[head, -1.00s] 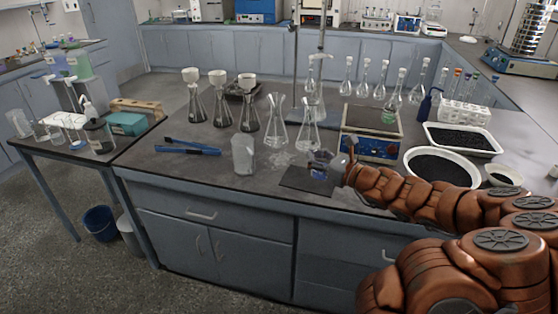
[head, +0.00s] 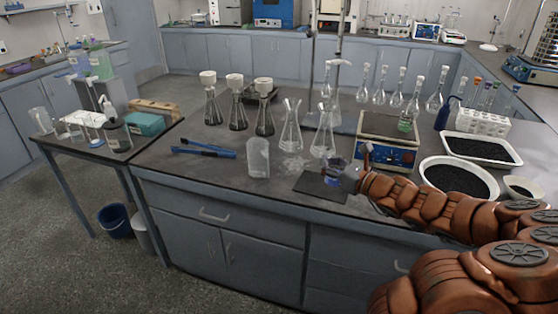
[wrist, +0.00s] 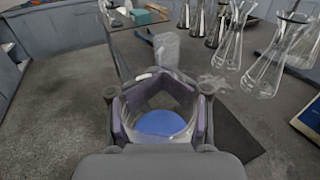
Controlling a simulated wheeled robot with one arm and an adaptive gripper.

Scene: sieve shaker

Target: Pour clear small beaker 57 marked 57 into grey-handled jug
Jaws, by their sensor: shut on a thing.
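My gripper (head: 348,176) is shut on a clear small beaker (head: 335,170) at the front of the bench, over a dark mat. In the wrist view the beaker (wrist: 160,123) sits between the pads of my gripper (wrist: 158,103), with a round blue patch inside, seemingly blue liquid. Its marking cannot be read. A translucent jug (head: 258,158) stands upright on the bench to the left of the beaker, apart from it. The jug also shows ahead of my gripper in the wrist view (wrist: 166,50). I cannot make out a grey handle on it.
Clear conical flasks (head: 291,130) stand just behind the jug and beaker. Blue tongs (head: 205,150) lie left of the jug. The dark mat (head: 308,185) lies below the beaker. The bench front edge is close.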

